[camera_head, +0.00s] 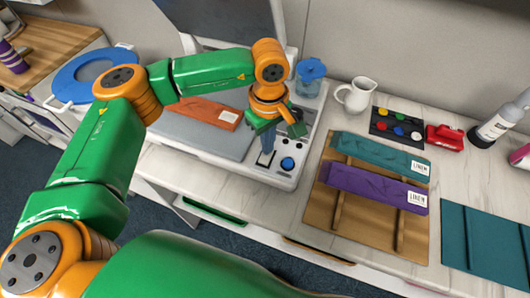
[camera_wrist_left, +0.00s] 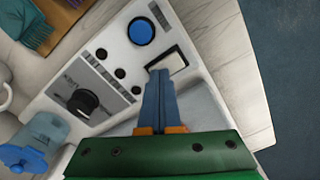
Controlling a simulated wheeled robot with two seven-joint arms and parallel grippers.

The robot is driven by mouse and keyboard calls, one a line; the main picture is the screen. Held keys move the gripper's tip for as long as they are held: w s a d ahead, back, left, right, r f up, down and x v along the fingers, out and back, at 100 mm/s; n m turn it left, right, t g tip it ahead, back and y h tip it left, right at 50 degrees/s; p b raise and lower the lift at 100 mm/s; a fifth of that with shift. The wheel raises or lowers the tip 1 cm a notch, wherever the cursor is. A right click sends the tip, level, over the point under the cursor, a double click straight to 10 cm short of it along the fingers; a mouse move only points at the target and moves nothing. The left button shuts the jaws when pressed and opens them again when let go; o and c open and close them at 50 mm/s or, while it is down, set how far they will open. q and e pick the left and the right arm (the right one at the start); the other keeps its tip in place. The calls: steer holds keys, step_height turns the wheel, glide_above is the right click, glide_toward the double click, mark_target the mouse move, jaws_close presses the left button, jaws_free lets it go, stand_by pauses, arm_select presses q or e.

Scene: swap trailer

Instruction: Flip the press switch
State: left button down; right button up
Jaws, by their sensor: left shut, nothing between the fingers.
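The press (camera_head: 285,180) is a white machine with a control panel at its front right. Its switch is a pale rectangular rocker in a dark frame (camera_wrist_left: 174,62), just beside a round blue button (camera_wrist_left: 141,31). In the head view the switch (camera_head: 264,159) shows left of the blue button (camera_head: 288,163). My left gripper (camera_head: 267,147) points down over the panel, fingers shut and empty. In the left wrist view its fingertips (camera_wrist_left: 158,73) overlap the near edge of the switch. I cannot tell whether they touch it. My right gripper is out of view.
An orange folded cloth (camera_head: 205,111) lies on the press bed. A blue-lidded jar (camera_head: 309,77) and white pitcher (camera_head: 355,95) stand behind the panel. A wooden board (camera_head: 322,205) with teal and purple cloths is to the right. A black knob (camera_wrist_left: 82,103) is on the panel.

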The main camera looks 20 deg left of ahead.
arm_select(q)
step_height(320, 180, up, 7)
steer(key=p, duration=0.4)
stand_by(0.4)
